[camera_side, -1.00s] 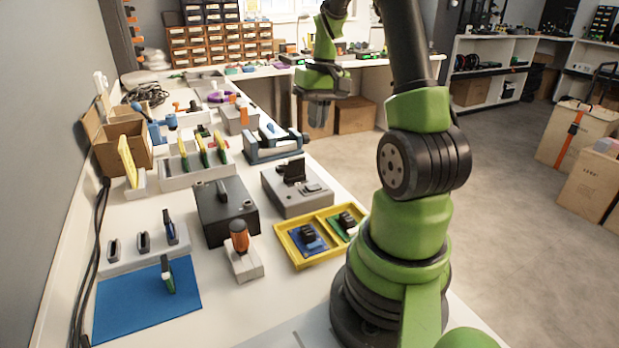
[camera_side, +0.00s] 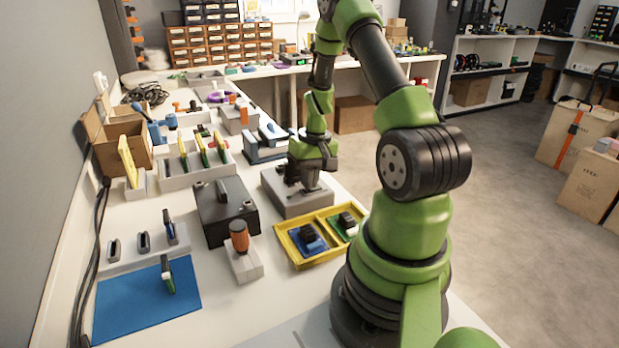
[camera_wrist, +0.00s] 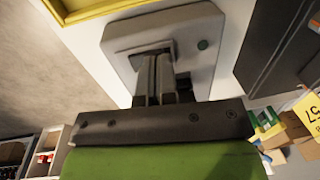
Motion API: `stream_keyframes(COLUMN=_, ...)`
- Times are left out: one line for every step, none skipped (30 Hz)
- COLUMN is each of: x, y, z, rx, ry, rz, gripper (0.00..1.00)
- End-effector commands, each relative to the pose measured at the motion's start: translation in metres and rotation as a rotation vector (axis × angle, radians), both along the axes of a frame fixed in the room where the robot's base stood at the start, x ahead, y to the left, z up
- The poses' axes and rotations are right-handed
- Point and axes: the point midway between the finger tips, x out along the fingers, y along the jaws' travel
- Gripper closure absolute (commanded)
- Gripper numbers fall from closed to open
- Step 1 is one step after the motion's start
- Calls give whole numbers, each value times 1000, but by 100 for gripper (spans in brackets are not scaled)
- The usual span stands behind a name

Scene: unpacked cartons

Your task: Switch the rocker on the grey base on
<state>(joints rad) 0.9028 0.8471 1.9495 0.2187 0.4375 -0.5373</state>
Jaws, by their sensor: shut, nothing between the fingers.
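The grey base (camera_side: 292,205) stands on the white bench behind the yellow tray. My gripper (camera_side: 311,188) is shut and empty, pointing down over the front right part of the base's top. In the wrist view my gripper's fingers (camera_wrist: 155,62) are together, over a dark-edged fitting on the grey base (camera_wrist: 190,22). They cover most of this fitting, so I cannot see the rocker's face or which way it is tipped. I cannot tell whether the fingertips touch it. A small dark green round spot (camera_wrist: 202,44) shows beside the fitting.
A yellow tray (camera_side: 283,238) with small boards lies in front of the base. A black box (camera_side: 228,222) with a lever stands to the left, and an orange-handled piece (camera_side: 239,237) in front of it. A blue-grey holder (camera_side: 262,152) stands behind.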

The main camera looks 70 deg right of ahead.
Motion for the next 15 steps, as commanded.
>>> stream_keyframes(x=0, y=0, z=0, rx=0, ry=0, rz=0, gripper=100)
stream_keyframes(x=0, y=0, z=0, rx=0, ry=0, rz=0, gripper=100)
stream_keyframes(x=0, y=0, z=0, rx=-1, ry=-1, rz=0, gripper=100)
stream_keyframes(x=0, y=0, z=0, rx=-1, ry=-1, rz=0, gripper=100)
stream_keyframes(x=0, y=0, z=0, rx=-1, ry=-1, rz=0, gripper=100)
stream_keyframes(x=0, y=0, z=0, rx=-1, ry=-1, rz=0, gripper=100)
stream_keyframes(x=0, y=0, z=0, rx=-1, ry=-1, rz=0, gripper=100)
stream_keyframes(x=0, y=0, z=0, rx=0, ry=0, rz=0, gripper=100)
stream_keyframes(x=0, y=0, z=-1, rx=0, ry=0, rz=0, gripper=100)
stream_keyframes(x=1, y=1, z=-3, rx=1, ry=0, rz=0, gripper=100)
stream_keyframes(x=1, y=1, z=-4, rx=1, ry=0, rz=0, gripper=100)
stream_keyframes(x=1, y=1, z=-3, rx=1, ry=-1, rz=-1, gripper=100)
stream_keyframes(x=1, y=1, z=-3, rx=1, ry=-1, rz=-1, gripper=100)
stream_keyframes(x=1, y=1, z=-3, rx=1, ry=-1, rz=-1, gripper=100)
stream_keyframes(x=1, y=1, z=-3, rx=1, ry=-1, rz=0, gripper=100)
